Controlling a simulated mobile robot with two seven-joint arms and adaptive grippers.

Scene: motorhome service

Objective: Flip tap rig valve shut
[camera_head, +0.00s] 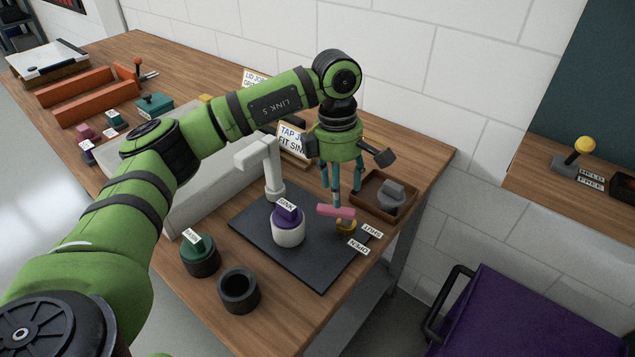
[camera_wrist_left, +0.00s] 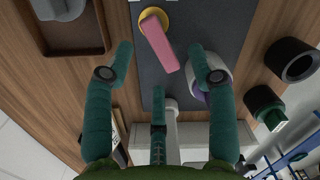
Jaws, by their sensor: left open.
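The tap rig's valve has a pink lever (camera_head: 336,212) on a yellow hub (camera_head: 346,228), on a dark plate (camera_head: 318,268). SHUT (camera_head: 372,231) and OPEN (camera_head: 358,248) labels lie to its right. In the head view the lever extends left from the hub, away from the labels. My left gripper (camera_head: 341,189) points down over the valve, its fingers spread. In the left wrist view, the lever (camera_wrist_left: 163,45) lies between the open fingers (camera_wrist_left: 160,58), with gaps on both sides. I cannot tell the fingertips' exact height over it. My right gripper is not in view.
A white tap spout (camera_head: 271,165) and a white cup with a purple SINK block (camera_head: 288,228) stand left of the valve. A brown tray (camera_head: 368,199) with a grey part is behind right. Dark green (camera_head: 199,260) and black (camera_head: 238,291) cylinders stand front left.

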